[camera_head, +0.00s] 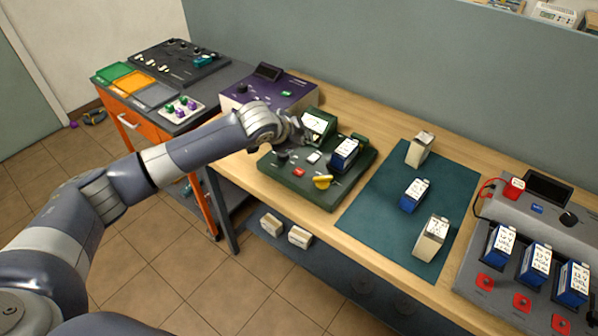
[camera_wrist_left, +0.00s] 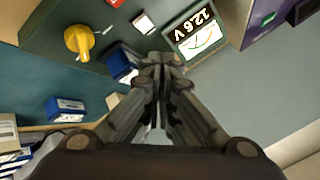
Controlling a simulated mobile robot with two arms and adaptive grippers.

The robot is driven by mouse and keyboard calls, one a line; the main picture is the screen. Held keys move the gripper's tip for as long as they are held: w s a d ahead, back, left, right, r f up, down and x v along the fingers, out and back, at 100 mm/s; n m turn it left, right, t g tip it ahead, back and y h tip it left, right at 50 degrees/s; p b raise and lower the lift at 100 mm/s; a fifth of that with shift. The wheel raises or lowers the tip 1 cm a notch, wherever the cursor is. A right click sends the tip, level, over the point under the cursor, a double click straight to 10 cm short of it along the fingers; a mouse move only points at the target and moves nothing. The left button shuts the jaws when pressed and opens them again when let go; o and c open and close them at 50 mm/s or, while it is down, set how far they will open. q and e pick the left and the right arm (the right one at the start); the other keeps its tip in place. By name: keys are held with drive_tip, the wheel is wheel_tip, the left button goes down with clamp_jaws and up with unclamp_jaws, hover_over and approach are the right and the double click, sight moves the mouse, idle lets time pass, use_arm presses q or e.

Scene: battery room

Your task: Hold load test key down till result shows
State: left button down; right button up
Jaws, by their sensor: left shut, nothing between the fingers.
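The green battery tester (camera_head: 335,195) sits on the wooden bench. Its raised display (camera_head: 317,124) reads 12.6 V above a dial in the left wrist view (camera_wrist_left: 196,32). Its panel has a white key (camera_head: 313,158), a red key (camera_head: 299,172), a yellow knob (camera_head: 323,182) and a black knob (camera_head: 282,158). I cannot read which is the load test key. A blue battery (camera_head: 344,153) stands in the tester. My left gripper (camera_head: 302,138) is shut and empty above the tester, beside the display. In the wrist view its fingertips (camera_wrist_left: 160,62) are apart from the white key (camera_wrist_left: 144,24).
A purple device (camera_head: 268,90) stands behind the tester at left. A teal mat (camera_head: 385,225) to the right holds three batteries. A grey charger (camera_head: 480,275) with several blue batteries is at far right. An orange cart (camera_head: 155,138) stands at left.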

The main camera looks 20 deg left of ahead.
use_arm(q)
drive_tip(key=b, duration=0.7)
hover_over(302, 173)
wheel_tip(302, 173, down, 8)
drive_tip(key=shift+s+r, duration=0.1)
drive_tip(key=shift+r, duration=0.1)
drive_tip(key=shift+f+b, duration=0.3)
drive_tip(key=shift+f, duration=0.25)
drive_tip(key=shift+f, duration=0.1)
idle(0.4)
drive_tip(key=shift+a+f, duration=0.1)
drive_tip(key=shift+f, duration=0.2)
drive_tip(key=shift+f, duration=0.4)
idle(0.6)
idle(1.7)
